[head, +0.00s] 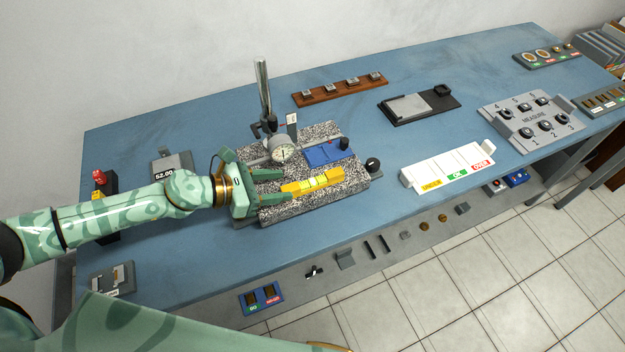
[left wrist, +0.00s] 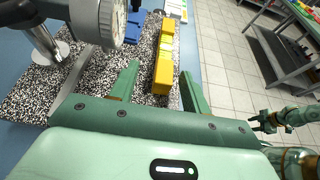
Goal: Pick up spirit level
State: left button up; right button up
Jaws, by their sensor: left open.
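The spirit level is a yellow bar (head: 318,183) lying on the speckled granite plate (head: 345,187), near its front edge. It also shows in the left wrist view (left wrist: 163,68), running away from the gripper. My left gripper (head: 286,185) is open at the left end of the level. In the left wrist view its two fingers (left wrist: 160,72) stand either side of the level's near end, with gaps on both sides. My right gripper (left wrist: 262,122) shows small at the right of the left wrist view; its finger opening is unclear.
A dial gauge (head: 283,150) on a steel post stands just behind the left gripper. A blue block (head: 325,154) lies behind the level, and a black knob (head: 373,164) is at the plate's right. A white labelled tray (head: 447,165) stands farther right.

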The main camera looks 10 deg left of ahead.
aim_at(292, 187)
pick_arm(q)
jog(key=x, duration=0.5)
jog(key=shift+d+f, duration=0.2)
jog(key=shift+d, duration=0.3)
jog(key=shift+s, duration=0.1)
grip_shut()
